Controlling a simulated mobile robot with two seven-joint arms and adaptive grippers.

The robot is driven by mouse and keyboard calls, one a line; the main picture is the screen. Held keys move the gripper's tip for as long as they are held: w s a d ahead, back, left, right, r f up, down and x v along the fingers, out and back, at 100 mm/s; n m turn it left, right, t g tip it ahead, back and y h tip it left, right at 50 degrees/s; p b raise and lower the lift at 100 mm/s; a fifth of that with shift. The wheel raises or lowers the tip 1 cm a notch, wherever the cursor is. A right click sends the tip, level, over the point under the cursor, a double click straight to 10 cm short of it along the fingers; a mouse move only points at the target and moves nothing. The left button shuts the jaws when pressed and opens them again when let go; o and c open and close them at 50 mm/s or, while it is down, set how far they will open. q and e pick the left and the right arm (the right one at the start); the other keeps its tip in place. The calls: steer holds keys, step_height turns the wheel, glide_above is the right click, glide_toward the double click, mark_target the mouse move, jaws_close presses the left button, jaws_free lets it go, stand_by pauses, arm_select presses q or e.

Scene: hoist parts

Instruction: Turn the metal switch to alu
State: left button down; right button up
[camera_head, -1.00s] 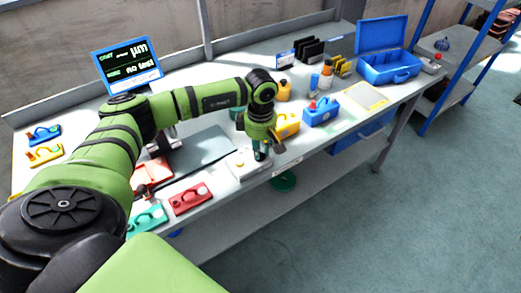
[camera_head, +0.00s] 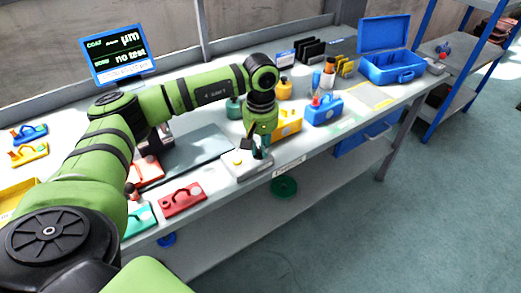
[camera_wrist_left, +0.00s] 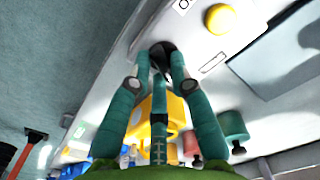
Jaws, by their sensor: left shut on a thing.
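The metal switch (camera_wrist_left: 165,48) is a dark knob on a pale control box (camera_head: 240,172) at the front edge of the bench. My left gripper (camera_head: 262,148) points down over the right end of this box. In the left wrist view, the green fingers of this gripper (camera_wrist_left: 162,72) are shut on the dark knob, which they partly hide. The switch's markings are not readable. A yellow button (camera_wrist_left: 222,18) sits beside the knob on the same box. My right gripper is out of view.
A screen (camera_head: 118,54) at the back left reads "COAT µm" and "no test". A red plate (camera_head: 182,199) lies left of the box. A yellow block (camera_head: 288,121) and a blue container (camera_head: 323,109) stand to the right. A blue open case (camera_head: 392,67) stands farther right.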

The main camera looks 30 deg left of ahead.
arm_select(q)
steer(key=shift+m, duration=0.5)
steer(key=shift+b, duration=0.3)
steer(key=c, duration=1.1)
jaws_free()
step_height(320, 180, up, 12)
steer(key=shift+r, duration=0.1)
